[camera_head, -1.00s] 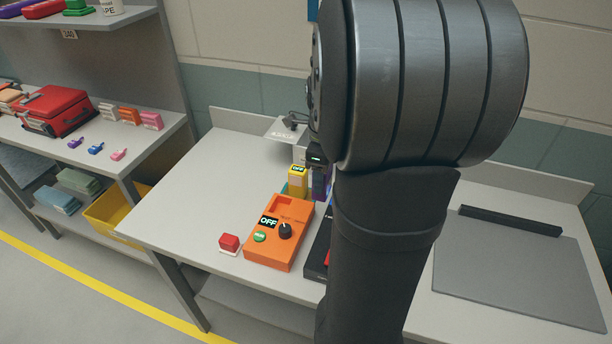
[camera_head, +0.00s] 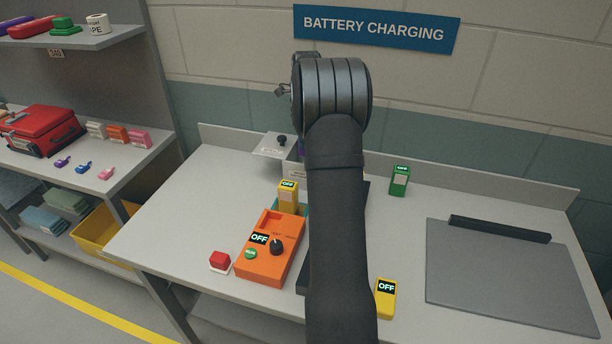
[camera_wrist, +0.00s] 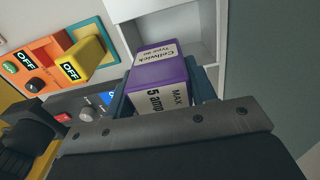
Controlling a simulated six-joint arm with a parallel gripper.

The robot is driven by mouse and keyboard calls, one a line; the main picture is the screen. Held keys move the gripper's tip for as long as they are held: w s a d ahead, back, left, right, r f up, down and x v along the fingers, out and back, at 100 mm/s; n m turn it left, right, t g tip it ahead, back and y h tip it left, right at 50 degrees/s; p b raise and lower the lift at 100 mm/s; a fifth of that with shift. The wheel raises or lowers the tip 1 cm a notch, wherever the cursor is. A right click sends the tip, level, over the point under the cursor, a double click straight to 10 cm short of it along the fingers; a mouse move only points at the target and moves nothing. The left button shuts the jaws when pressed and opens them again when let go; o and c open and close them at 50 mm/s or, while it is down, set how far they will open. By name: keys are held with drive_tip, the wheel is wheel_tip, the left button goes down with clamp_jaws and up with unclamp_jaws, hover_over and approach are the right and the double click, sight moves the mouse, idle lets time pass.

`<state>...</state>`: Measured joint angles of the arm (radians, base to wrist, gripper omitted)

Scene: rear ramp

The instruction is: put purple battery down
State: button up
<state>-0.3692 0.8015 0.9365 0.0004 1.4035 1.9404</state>
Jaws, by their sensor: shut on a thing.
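My gripper (camera_wrist: 160,95) is shut on the purple battery (camera_wrist: 158,78) in the wrist view, with a blue-grey finger on each side. The battery has white labels reading "Cellwick" and "5 amp MAX". Beyond it is the open recess of a pale grey box (camera_wrist: 180,30); I cannot tell whether the battery touches it. In the head view my arm hides the gripper and most of the battery. The pale box (camera_head: 272,146) stands at the back of the bench there, left of my arm.
An orange unit (camera_head: 268,262) marked OFF and a yellow block (camera_head: 288,195) stand left of my arm. A red button (camera_head: 220,261) is at the front. A green block (camera_head: 399,181), a yellow device (camera_head: 386,298) and a grey mat (camera_head: 510,280) lie to the right.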

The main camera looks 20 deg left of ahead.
drive_tip(key=shift+w+a+f, duration=0.15)
drive_tip(key=shift+w, duration=0.3)
drive_tip(key=shift+w+a+f, duration=0.15)
drive_tip(key=shift+w, duration=0.25)
drive_tip(key=shift+w+a+f, duration=0.1)
drive_tip(key=shift+w+f, duration=0.05)
drive_tip(key=shift+f, duration=0.15)
wheel_tip(320, 180, down, 9)
drive_tip(key=shift+f, duration=0.2)
drive_tip(key=shift+f, duration=0.15)
drive_tip(key=o, duration=1.3)
drive_tip(key=shift+o, duration=0.2)
wheel_tip(320, 180, up, 12)
drive_tip(key=shift+r, duration=0.15)
